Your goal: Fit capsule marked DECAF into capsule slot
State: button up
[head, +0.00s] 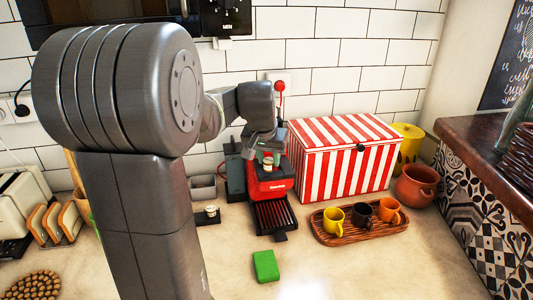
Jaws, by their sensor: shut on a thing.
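A red and dark coffee machine (264,186) stands against the tiled wall, with a black ribbed drip tray at its front. My gripper (267,152) is over the top of the machine, shut on a small pale capsule (267,159). The capsule is tiny in this view and partly hidden by the gripper, so I cannot read its marking. The capsule slot is hidden or too small to make out, and I cannot tell whether the capsule touches it.
A small dark holder with a pale-topped item (211,211) and a grey bin (202,187) stand left of the machine. A red-striped box (345,160) is close on its right. A wooden tray (330,235) holds three cups. A green block (265,266) lies in front.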

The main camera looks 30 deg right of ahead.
aim_at(269, 160)
jog(key=w+d, duration=0.1)
jog(key=w+d+p, duration=0.1)
jog(key=w+d, duration=0.1)
jog(key=shift+w+d, duration=0.15)
jog(key=shift+d, duration=0.1)
jog(key=x, duration=0.1)
jog(key=p+x, duration=0.1)
jog(key=x, duration=0.1)
jog(key=shift+a+f, duration=0.1)
jog(key=shift+a, duration=0.1)
jog(key=shift+s+f, duration=0.25)
jog(key=shift+s+a+f+b, duration=0.15)
jog(key=shift+a+f+b, duration=0.05)
jog(key=shift+f+b, duration=0.45)
jog(key=o, duration=0.9)
jog(key=shift+f, duration=0.2)
jog(key=shift+r+p, duration=0.6)
jog(key=shift+o, duration=0.2)
jog(key=b+v, duration=0.1)
jog(key=v, duration=1.1)
jog(key=shift+d+r, duration=0.15)
jog(key=shift+r, duration=0.1)
